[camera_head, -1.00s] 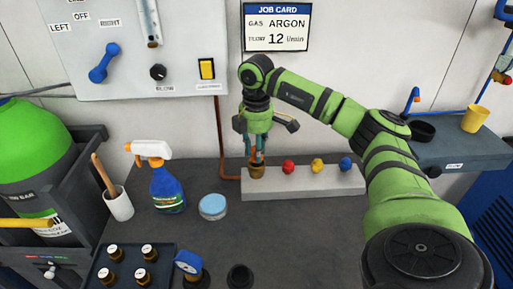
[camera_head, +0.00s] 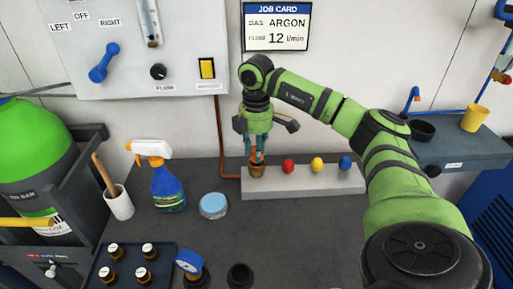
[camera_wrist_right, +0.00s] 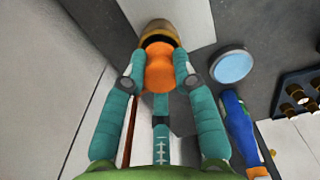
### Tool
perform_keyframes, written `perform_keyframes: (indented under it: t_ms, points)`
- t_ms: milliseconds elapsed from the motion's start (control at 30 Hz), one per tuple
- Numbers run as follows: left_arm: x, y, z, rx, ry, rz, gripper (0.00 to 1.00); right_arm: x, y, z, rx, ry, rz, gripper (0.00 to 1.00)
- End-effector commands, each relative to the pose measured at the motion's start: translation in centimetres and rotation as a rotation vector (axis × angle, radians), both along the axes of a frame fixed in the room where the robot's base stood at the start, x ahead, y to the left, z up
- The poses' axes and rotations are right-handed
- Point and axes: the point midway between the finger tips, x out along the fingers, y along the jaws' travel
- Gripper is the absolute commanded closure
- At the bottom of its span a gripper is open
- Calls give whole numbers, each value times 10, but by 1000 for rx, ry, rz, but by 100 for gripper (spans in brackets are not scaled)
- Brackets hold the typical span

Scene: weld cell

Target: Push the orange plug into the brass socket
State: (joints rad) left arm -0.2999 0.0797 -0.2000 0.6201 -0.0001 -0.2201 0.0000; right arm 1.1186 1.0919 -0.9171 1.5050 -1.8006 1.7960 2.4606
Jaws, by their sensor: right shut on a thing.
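The orange plug (camera_wrist_right: 159,68) shows between the fingertips of my right gripper (camera_wrist_right: 159,75) in the right wrist view. The fingers are shut on it. The brass socket (camera_wrist_right: 157,29) is directly beyond the plug, and the plug's far end meets or enters its mouth; how deep it sits I cannot tell. In the head view, my right gripper (camera_head: 257,155) points down over the brass socket (camera_head: 257,171), at the left end of a light grey block (camera_head: 300,187). Only a sliver of orange shows between the fingers there. My left gripper is not in view.
Red (camera_head: 288,166), yellow (camera_head: 317,164) and blue (camera_head: 345,163) knobs stand on the block to the right. The bench centre is clear.

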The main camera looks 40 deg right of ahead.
Motion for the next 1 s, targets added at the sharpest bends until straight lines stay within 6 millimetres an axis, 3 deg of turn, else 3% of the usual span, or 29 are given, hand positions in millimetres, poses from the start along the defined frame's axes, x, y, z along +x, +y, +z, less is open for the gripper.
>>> perform_keyframes:
  t_ms: [433,467,500,833,1000]
  points:
    - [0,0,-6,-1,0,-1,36,0,0,-10,0,0,0,100]
    - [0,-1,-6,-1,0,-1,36,0,0,-10,-1,-1,0,68]
    - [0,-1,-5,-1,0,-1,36,0,0,-9,-1,-1,0,62]
    - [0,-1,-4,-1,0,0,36,0,0,-8,0,0,0,62]
    - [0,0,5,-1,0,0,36,0,0,2,0,0,0,62]
